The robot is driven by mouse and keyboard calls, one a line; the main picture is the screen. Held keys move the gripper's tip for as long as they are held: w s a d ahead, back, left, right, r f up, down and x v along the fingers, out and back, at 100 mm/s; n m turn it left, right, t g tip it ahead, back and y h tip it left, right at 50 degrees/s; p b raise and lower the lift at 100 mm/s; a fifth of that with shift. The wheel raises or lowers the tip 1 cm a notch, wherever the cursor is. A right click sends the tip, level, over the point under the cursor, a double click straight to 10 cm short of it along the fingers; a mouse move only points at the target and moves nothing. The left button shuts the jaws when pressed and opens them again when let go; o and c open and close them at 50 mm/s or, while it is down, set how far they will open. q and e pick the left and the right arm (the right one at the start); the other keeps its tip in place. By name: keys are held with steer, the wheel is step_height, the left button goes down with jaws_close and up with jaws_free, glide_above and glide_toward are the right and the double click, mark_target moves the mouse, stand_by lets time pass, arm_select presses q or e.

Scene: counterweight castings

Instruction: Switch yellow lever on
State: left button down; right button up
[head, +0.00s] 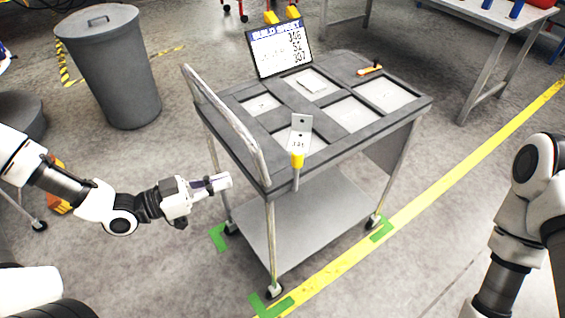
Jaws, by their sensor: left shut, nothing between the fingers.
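A lever with a yellow grip (297,160) stands at the near edge of the grey cart, on a grey shaft, in front of a pale metal plate. The grip is at the upper end of the shaft; I cannot tell whether it counts as on or off. My left gripper (224,182) is shut and empty. It is left of the cart, apart from the lever, with the cart's handle rail between them in the picture. Only links of my right arm show at the right edge; its gripper is out of view.
The cart (350,142) has recessed panels on top and a display board (279,48) at its back. A small orange piece with a dark knob (369,70) lies at the far right corner. A grey bin (108,65) stands at left; a workbench (497,15) is at upper right.

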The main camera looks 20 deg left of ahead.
mark_target(297, 171)
arm_select(q)
steer(key=shift+w+d+f, duration=0.1)
steer(key=shift+d, duration=0.05)
steer(key=x, duration=1.4)
steer(key=shift+b, duration=0.3)
